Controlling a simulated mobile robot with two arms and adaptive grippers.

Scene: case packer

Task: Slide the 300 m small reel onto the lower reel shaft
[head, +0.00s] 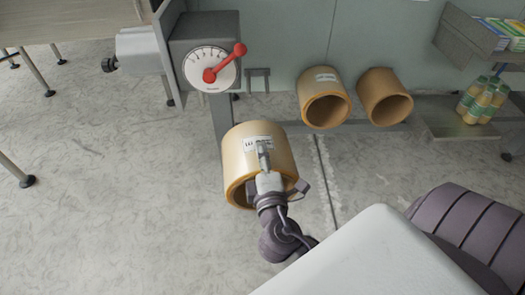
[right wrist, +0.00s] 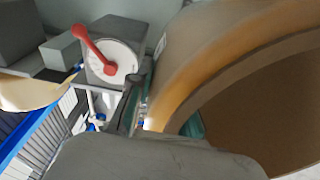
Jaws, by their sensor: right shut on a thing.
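A tan, hollow reel (head: 247,147) with a white label hangs in front of the machine in the head view. The label print is upside down and too small to read surely. My right gripper (head: 264,160) is shut on the reel's near wall, with one finger on the labelled outside. In the right wrist view the reel (right wrist: 190,65) fills the right side, its open bore facing right, and the right gripper (right wrist: 135,110) is at its edge. I cannot make out the lower reel shaft in either view. My left gripper is not in view.
Two more tan reels, one left (head: 324,98) and one right (head: 384,97), sit against the machine's green-grey panel. A dial with a red lever (head: 210,72) is on a grey box up left. Bottles (head: 482,100) stand on a shelf at right.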

